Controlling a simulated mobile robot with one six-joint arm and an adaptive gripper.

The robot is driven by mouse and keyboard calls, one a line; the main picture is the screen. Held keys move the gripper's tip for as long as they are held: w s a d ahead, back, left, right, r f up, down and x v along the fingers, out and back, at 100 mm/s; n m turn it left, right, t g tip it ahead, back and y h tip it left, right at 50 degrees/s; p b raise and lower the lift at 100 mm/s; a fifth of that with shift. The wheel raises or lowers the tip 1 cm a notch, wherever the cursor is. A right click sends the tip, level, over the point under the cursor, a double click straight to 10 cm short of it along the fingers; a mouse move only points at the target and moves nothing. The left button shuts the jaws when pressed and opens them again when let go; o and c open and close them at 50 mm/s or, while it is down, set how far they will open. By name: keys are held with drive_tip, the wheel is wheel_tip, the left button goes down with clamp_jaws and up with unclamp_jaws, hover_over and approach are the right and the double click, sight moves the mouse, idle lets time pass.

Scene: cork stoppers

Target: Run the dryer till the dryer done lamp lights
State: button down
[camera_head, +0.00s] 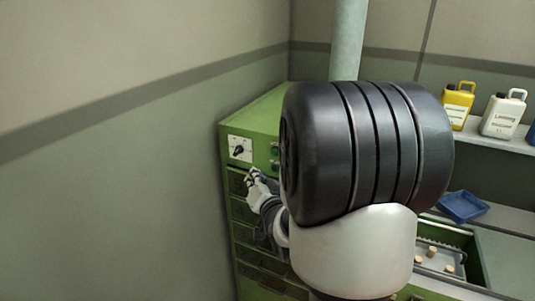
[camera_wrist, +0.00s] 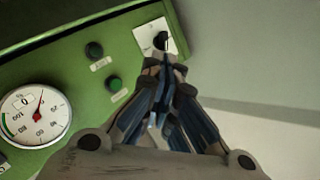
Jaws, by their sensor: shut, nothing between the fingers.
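The dryer is a green cabinet (camera_head: 262,112) against the wall, with dark drawer-like slots down its front. A black rotary knob (camera_head: 239,149) sits on a white plate at its upper left; the knob also shows in the wrist view (camera_wrist: 160,39). My gripper (camera_head: 254,178) is shut and empty just below the plate in the head view. In the wrist view its fingertips (camera_wrist: 166,63) point at the plate's lower edge; I cannot tell if they touch. A dark round control (camera_wrist: 94,50) and a green one (camera_wrist: 115,84) sit beside it, labels unreadable. I cannot identify the done lamp.
A round gauge (camera_wrist: 36,115) is on the panel, its red needle pointing up. A yellow jug (camera_head: 457,107) and a white jug (camera_head: 503,116) stand on a shelf at right. A blue tray (camera_head: 462,207) lies below, near several corks (camera_head: 431,252). My arm blocks the middle.

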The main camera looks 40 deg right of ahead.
sight(274, 152)
drive_tip(key=shift+d, duration=0.15)
drive_tip(key=w+d+p, duration=0.1)
drive_tip(key=w+d, duration=0.2)
drive_tip(key=d, duration=0.4)
drive_tip(key=shift+w+d+p, duration=0.2)
drive_tip(key=shift+d+p, duration=0.15)
idle(1.2)
drive_tip(key=shift+w+d, duration=0.15)
drive_tip(key=shift+d, duration=0.25)
drive_tip(key=shift+w+d, duration=0.15)
drive_tip(key=shift+d, duration=0.25)
idle(0.6)
idle(0.4)
drive_tip(key=shift+s+a+b, duration=0.35)
drive_tip(key=shift+a+b, duration=0.15)
drive_tip(key=shift+a, duration=0.3)
